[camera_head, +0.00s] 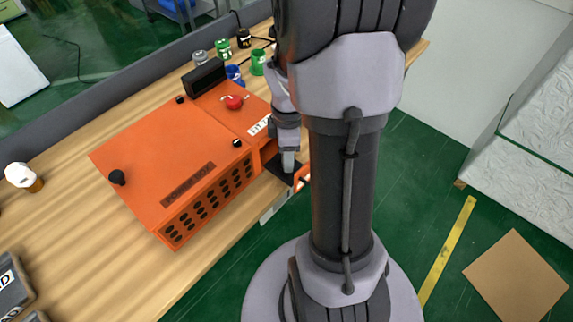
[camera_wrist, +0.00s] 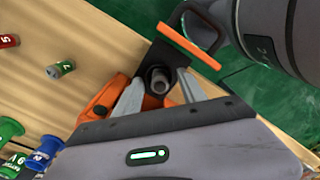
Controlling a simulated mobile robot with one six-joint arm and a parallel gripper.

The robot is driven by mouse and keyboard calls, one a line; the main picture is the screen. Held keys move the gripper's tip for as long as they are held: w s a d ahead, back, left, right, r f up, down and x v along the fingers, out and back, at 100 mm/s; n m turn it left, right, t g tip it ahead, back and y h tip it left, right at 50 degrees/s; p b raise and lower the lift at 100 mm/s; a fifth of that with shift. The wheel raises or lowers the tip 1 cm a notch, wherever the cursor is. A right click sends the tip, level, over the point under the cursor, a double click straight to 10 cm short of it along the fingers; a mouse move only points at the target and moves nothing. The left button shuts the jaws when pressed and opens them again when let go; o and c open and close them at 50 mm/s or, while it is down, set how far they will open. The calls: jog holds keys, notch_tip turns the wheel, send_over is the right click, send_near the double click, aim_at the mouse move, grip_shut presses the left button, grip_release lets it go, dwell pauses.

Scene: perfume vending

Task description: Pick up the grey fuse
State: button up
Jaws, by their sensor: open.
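In the wrist view, a dark grey round piece (camera_wrist: 157,79), looking like the grey fuse, stands on a black plate (camera_wrist: 168,53) at the orange power box. My gripper (camera_wrist: 159,88) is open, with one finger on each side of this piece. I cannot tell whether the fingers touch it. In the head view, my gripper (camera_head: 288,162) points down over the black plate at the right end of the power box (camera_head: 170,160). A small greyish cylinder (camera_head: 200,58) also stands behind the box.

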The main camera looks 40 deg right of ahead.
jog(key=shift+w+f, duration=0.1)
jog(key=shift+f, duration=0.35)
jog(key=shift+r, duration=0.15)
jog(key=shift+c, duration=0.8)
grip_shut()
